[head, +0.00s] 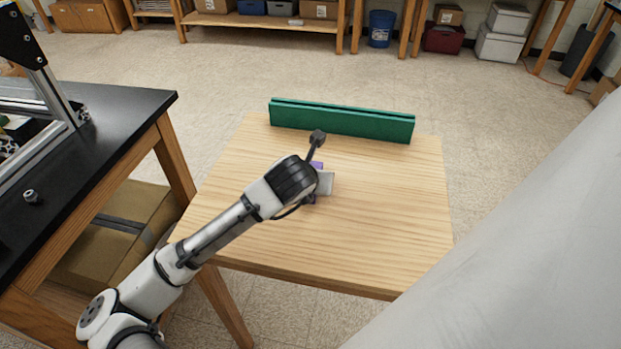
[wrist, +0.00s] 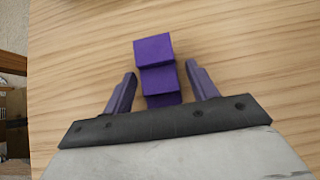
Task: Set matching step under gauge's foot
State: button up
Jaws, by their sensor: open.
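A purple stepped block (wrist: 155,50) lies on the light wooden table in the wrist view, with its levels rising in steps. My gripper (wrist: 160,69) is open, with one finger on each side of the block's nearer part and visible gaps on both sides. The block's near end is partly hidden by my gripper's body. In the head view my gripper (head: 325,184) is low over the middle of the wooden table, and a bit of purple (head: 317,166) shows beside it. I cannot make out a gauge or its foot in either view.
A long green bar (head: 342,121) stands along the wooden table's (head: 400,220) far edge. A black-topped bench (head: 115,105) at left carries a metal extrusion frame (head: 62,98) and a small metal part (head: 31,196). The wooden table's right side is clear.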

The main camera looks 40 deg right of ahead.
jog(key=shift+r, duration=0.2)
jog(key=v, duration=1.2)
jog(key=shift+b, duration=0.4)
